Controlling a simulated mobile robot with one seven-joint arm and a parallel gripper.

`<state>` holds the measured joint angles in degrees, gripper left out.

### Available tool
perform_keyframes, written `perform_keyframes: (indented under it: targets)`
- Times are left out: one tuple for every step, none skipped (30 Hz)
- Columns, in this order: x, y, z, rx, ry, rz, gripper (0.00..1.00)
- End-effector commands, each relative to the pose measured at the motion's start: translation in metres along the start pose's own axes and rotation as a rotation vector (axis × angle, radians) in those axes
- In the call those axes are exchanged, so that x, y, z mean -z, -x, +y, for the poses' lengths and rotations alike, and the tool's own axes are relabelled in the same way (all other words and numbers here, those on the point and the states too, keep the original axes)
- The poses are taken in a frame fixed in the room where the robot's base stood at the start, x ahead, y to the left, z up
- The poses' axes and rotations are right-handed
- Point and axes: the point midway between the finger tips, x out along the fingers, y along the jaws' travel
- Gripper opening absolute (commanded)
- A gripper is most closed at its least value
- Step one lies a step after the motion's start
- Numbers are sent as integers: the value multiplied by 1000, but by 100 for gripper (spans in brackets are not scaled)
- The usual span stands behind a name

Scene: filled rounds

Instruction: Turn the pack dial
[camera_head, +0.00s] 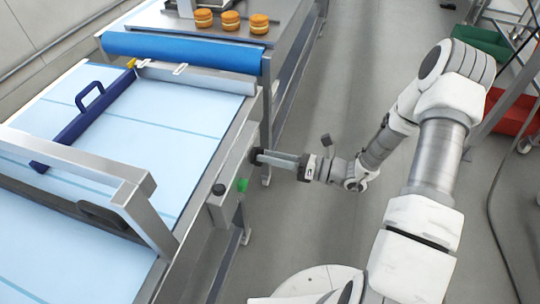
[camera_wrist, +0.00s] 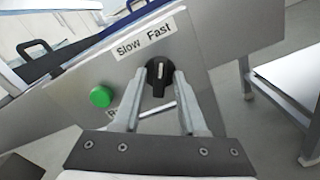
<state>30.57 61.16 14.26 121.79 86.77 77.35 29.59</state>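The pack dial (camera_wrist: 160,76) is a black round knob with a pale pointer line. It sits on a grey sloped panel under a white label reading "Slow Fast". The pointer stands nearly upright, between the two words. My gripper (camera_wrist: 158,80) is open, with one finger on each side of the dial. The gap at the tips is about as wide as the knob, and I cannot tell whether they touch it. In the head view my gripper (camera_head: 262,157) reaches the panel from the right, and the dial is a dark shape (camera_head: 255,155) at its tips.
A green button (camera_wrist: 100,96) is left of the dial, with a partly hidden label below it. The panel is on the side of a conveyor (camera_head: 150,130) with a blue-handled bar. Several filled rounds (camera_head: 230,20) lie beyond the blue roller (camera_head: 180,50). Open floor lies right.

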Motion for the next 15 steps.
perform_keyframes:
  targets:
    - [0, 0, 0, 0, 1, 0, 50]
    - [0, 0, 0, 0, 1, -1, 50]
    - [0, 0, 0, 0, 1, -1, 50]
    - [0, 0, 0, 0, 1, -1, 50]
    - [-1, 0, 0, 0, 2, -1, 50]
    - [-1, 0, 0, 0, 2, -1, 50]
    - [-1, 0, 0, 0, 2, -1, 50]
    - [-1, 0, 0, 0, 2, -1, 50]
    - [-1, 0, 0, 0, 2, -1, 50]
    - [-1, 0, 0, 0, 2, -1, 50]
    - [-1, 0, 0, 0, 3, -1, 50]
    - [-1, 0, 0, 0, 3, -1, 50]
    - [-1, 0, 0, 0, 3, -1, 50]
    - [-1, 1, 0, 0, 3, -1, 50]
    - [-1, 2, 0, 0, 3, -2, 50]
